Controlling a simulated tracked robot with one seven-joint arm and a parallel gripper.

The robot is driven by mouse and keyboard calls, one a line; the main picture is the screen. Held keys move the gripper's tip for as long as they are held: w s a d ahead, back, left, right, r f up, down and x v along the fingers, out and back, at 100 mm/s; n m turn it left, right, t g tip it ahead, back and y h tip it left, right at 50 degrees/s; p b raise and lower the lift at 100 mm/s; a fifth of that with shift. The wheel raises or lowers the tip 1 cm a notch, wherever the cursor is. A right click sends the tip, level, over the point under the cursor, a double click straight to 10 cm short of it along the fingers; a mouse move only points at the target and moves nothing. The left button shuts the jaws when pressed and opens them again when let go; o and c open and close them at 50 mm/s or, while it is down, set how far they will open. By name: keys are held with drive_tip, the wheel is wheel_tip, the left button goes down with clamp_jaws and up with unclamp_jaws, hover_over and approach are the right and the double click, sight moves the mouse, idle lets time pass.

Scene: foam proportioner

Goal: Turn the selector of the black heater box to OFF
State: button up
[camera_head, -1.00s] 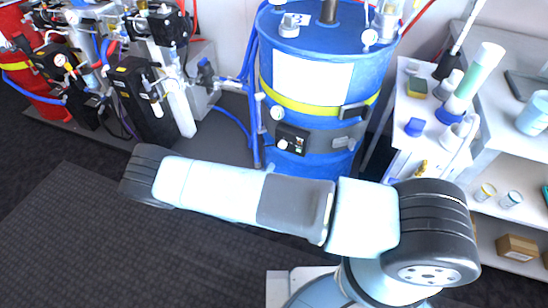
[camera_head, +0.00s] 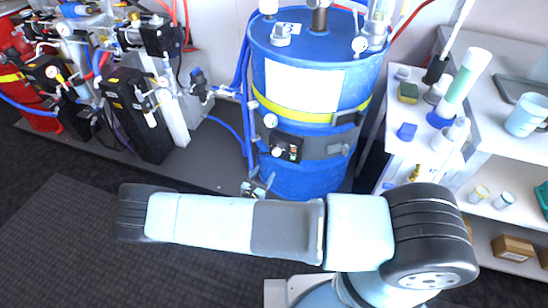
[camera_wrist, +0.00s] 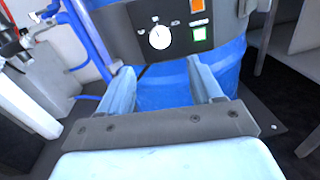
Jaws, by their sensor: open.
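The black heater box (camera_head: 287,147) is strapped to the front of the blue drum (camera_head: 305,95), below its yellow band. In the wrist view the box (camera_wrist: 130,30) fills the top middle. Its selector, a round white knob (camera_wrist: 160,38), has small white marks around it, too small to read; I cannot tell its setting for sure. A lit green switch (camera_wrist: 199,33) and an orange display (camera_wrist: 197,5) are to its right. My gripper (camera_wrist: 161,70) is open and empty, its fingertips below the knob and apart from it. In the head view it (camera_head: 258,190) shows partly above my arm.
Blue hoses (camera_head: 246,90) run down the drum's left side. Pumps and a black cabinet (camera_head: 137,115) stand at the left. A white bench (camera_head: 410,145) with bottles and a sponge is at the right. The dark floor mat (camera_head: 60,235) is clear.

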sight(276, 154)
drive_tip(key=x, duration=1)
drive_tip(key=shift+w+d, duration=0.25)
drive_tip(key=shift+w, duration=0.1)
